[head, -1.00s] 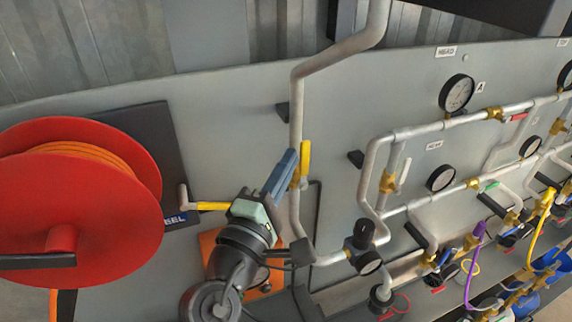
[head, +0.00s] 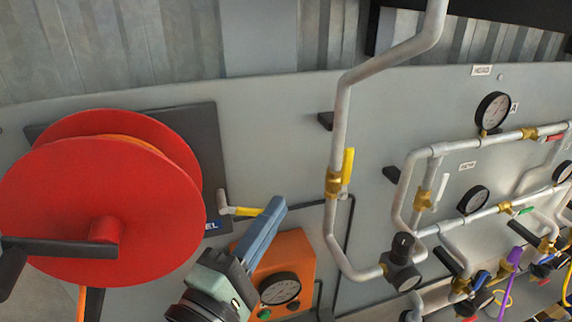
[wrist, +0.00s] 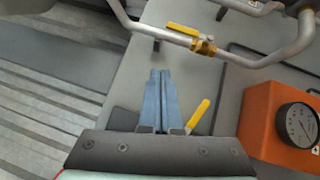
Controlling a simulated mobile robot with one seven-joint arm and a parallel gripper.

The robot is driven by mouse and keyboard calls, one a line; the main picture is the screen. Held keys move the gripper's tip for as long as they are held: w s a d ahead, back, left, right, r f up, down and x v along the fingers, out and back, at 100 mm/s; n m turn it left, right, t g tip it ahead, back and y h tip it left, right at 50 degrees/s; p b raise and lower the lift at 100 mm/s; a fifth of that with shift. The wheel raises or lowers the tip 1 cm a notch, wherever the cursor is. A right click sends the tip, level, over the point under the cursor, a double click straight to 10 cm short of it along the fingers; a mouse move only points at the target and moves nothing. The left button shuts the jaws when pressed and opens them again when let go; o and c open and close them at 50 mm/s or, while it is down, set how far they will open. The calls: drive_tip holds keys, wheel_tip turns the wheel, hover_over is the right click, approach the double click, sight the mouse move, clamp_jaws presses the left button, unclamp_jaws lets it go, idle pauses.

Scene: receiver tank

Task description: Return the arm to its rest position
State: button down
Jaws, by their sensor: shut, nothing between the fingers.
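My gripper (head: 270,224) has blue fingers that lie together, shut and empty. In the head view it is at the lower middle, in front of the grey panel and the orange box, pointing up and to the right. It also shows in the wrist view (wrist: 160,75), with the fingers side by side. A yellow-handled valve (head: 341,175) on the vertical pipe stands to the right of the fingertips, apart from them in the picture. A second yellow handle (head: 248,211), on the reel's pipe stub, is just left of the fingers. My lower arm is out of view.
A large red hose reel (head: 100,215) fills the left side, with a crank handle projecting. An orange box with a gauge (head: 290,275) sits close behind my gripper. Pipes, gauges (head: 493,111) and valves crowd the right.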

wheel_tip(320, 180, up, 13)
drive_tip(key=d+m+t+y+b, duration=0.1)
drive_tip(key=d+m+t+y, duration=0.2)
drive_tip(key=m, duration=0.6)
drive_tip(key=s+r+m+t+y, duration=0.3)
drive_tip(key=r, duration=0.4)
drive_tip(key=s+r+m+t+y, duration=0.2)
drive_tip(key=s+r+t, duration=0.1)
drive_tip(key=r, duration=0.4)
drive_tip(key=shift+s+a+r+m+y+b, duration=0.15)
drive_tip(key=shift+s+a+m+y+b, duration=0.2)
drive_tip(key=shift+s, duration=0.4)
drive_tip(key=shift+d, duration=0.1)
